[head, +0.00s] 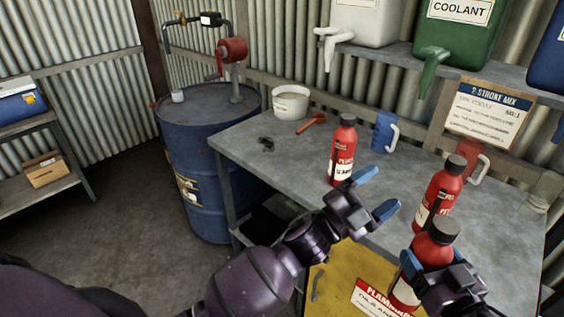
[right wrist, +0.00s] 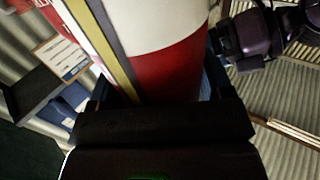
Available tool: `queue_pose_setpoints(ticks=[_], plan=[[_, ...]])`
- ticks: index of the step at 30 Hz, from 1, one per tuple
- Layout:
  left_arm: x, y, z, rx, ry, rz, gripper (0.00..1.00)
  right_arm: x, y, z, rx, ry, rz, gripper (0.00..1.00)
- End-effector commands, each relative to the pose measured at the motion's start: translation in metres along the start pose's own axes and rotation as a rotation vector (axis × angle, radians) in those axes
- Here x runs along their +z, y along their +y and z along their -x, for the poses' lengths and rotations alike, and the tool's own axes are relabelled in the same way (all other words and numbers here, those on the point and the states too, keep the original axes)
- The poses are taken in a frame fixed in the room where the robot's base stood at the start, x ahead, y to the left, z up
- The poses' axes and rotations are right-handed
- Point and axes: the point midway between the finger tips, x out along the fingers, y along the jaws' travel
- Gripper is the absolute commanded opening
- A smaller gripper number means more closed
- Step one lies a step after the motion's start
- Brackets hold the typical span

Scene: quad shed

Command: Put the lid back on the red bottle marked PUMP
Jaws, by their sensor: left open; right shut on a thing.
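Three red bottles with white labels and dark tops are at the workbench (head: 262,165). One bottle (head: 343,140) stands upright left of the middle. Another bottle (head: 447,185) stands further right. My right gripper (head: 425,282) is shut on the third, nearest bottle (head: 434,252), whose dark top shows. Its red and white side (right wrist: 165,70) fills the middle of the right wrist view. The label words are too small to tell which bottle is marked PUMP. My left gripper (head: 376,194) is open and empty, its blue fingertips just right of the left bottle's lower part. I see no clearly loose lid.
A small dark item (head: 266,144) of unclear kind, a red-brown tool (head: 312,121) and a white tub (head: 291,103) lie towards the back left. Blue (head: 384,132) and red (head: 470,160) jugs stand behind the bottles. A spouted green coolant container (head: 452,30) overhangs from the shelf.

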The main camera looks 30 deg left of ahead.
Motion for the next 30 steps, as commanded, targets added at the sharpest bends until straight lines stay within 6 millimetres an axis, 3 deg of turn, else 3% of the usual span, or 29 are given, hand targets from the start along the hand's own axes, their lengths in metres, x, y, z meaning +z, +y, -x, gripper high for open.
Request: queue_pose_setpoints(ticks=[6, 15, 24, 30], plan=[[0.06, 0.011, 0.075, -0.028, -0.31, 0.146, 0.74, -0.002, 0.0, 0.0, -0.001, 0.004, 0.001, 0.0], [0.113, 0.039, 0.201, -0.048, -0.707, 0.381, 0.74, -0.002, 0.0, 0.0, -0.001, 0.004, 0.001, 0.0], [0.123, 0.071, 0.332, -0.078, -1.055, 0.632, 0.74, -0.002, 0.0, 0.0, -0.001, 0.004, 0.001, 0.0], [0.117, 0.084, 0.386, -0.095, -1.193, 0.734, 0.74, -0.002, 0.0, 0.0, -0.001, 0.004, 0.001, 0.0]])
